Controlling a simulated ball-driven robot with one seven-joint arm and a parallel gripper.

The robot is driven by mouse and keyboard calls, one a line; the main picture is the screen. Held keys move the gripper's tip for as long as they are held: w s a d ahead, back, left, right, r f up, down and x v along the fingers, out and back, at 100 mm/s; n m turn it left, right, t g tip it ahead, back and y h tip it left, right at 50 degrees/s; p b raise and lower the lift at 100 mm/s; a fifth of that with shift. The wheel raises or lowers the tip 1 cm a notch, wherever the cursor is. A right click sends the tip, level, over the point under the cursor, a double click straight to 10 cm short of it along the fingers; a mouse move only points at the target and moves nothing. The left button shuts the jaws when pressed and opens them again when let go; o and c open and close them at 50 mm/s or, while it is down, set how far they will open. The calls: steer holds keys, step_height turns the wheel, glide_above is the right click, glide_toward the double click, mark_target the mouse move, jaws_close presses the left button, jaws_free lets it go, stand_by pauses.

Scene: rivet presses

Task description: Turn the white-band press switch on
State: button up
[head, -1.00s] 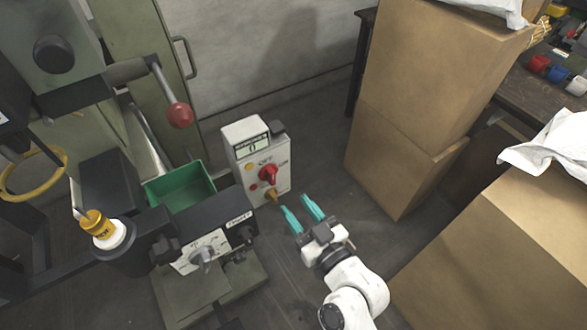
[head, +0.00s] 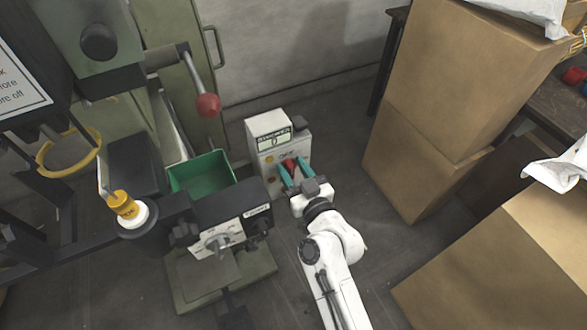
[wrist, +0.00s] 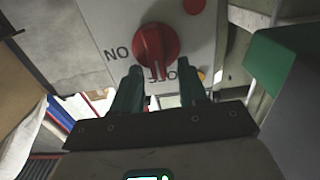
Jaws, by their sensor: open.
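A light grey control box (head: 264,124) stands on the floor with a counter display near its top. Its red rotary switch (head: 289,163) is largely hidden by my gripper (head: 293,172) in the head view. I cannot make out a white band on the box.
A green bin (head: 203,175) and a dark press unit with a dial (head: 217,241) stand left of the box. A red-balled lever (head: 207,105) hangs above. Stacked cardboard boxes (head: 425,100) stand at right. Floor between is free.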

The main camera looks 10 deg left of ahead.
jaws_close()
stand_by(0.3)
steer(key=shift+d+m, duration=0.1)
steer(key=shift+m, duration=0.2)
steer(key=m, duration=0.3)
steer(key=shift+w+d+f+m+b, duration=0.1)
steer(key=shift+w+d+m+b, duration=0.15)
steer(key=shift+d+m+b, duration=0.15)
steer(key=m, duration=0.5)
steer(key=shift+w+d+f, duration=0.3)
steer(key=shift+d+f, duration=0.05)
steer(key=shift+w+d+f+m, duration=0.1)
steer(key=shift+f+m, duration=0.15)
steer(key=shift+m, duration=1.2)
steer(key=shift+s+d+f+m, duration=0.1)
steer(key=shift+f+m, duration=0.2)
steer(key=shift+m, duration=1.1)
steer(key=shift+w+d+f+m, duration=0.1)
steer(key=shift+f+m, duration=0.15)
steer(key=shift+m, duration=1.2)
